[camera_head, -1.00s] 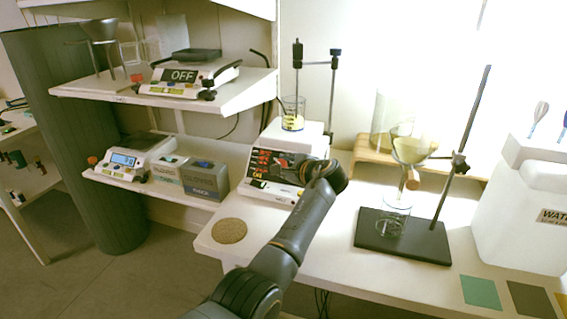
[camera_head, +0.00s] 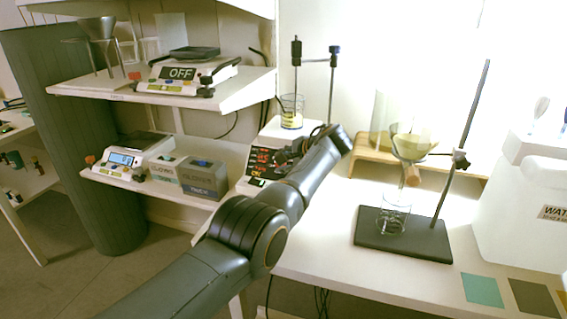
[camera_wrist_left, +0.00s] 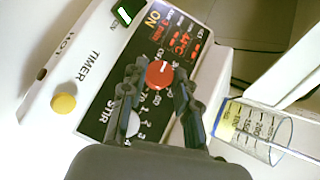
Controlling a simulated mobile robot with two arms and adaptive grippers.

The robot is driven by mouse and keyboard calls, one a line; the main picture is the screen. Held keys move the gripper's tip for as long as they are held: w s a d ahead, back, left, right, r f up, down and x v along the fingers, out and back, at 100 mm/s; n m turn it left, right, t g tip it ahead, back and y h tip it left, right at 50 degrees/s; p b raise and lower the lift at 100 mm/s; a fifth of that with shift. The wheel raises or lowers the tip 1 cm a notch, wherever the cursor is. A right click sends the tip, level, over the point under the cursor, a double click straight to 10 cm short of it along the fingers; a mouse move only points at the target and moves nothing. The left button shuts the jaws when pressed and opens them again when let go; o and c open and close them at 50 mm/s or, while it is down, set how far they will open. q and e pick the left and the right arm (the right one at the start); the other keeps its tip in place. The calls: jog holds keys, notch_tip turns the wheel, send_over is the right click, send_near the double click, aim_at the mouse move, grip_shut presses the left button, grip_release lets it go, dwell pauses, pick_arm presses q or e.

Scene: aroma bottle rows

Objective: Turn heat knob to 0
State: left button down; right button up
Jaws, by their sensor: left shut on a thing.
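The hotplate stirrer (camera_head: 290,131) stands on the bench with red digits lit on its black front panel. In the left wrist view its round red knob (camera_wrist_left: 159,74) sits between the fingers of my left gripper (camera_wrist_left: 157,92), which is shut on it. A scale of printed numbers rings the knob, partly covered by the fingers, so I cannot read its setting. A pale stir knob (camera_wrist_left: 132,124) is beside it. In the head view my left gripper (camera_head: 287,154) is at the panel and hides the red knob. My right gripper is not in view.
A beaker (camera_head: 292,111) with yellow liquid stands on the hotplate; it also shows in the wrist view (camera_wrist_left: 257,132). A yellow knob (camera_wrist_left: 63,103) is on the timer side. A stand with a funnel (camera_head: 412,147) is to the right, a scale (camera_head: 130,160) to the left.

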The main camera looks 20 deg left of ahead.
pick_arm(q)
jog(key=shift+f, duration=0.1)
dwell(0.3)
jog(key=c, duration=1)
grip_release()
jog(key=v, duration=1.2)
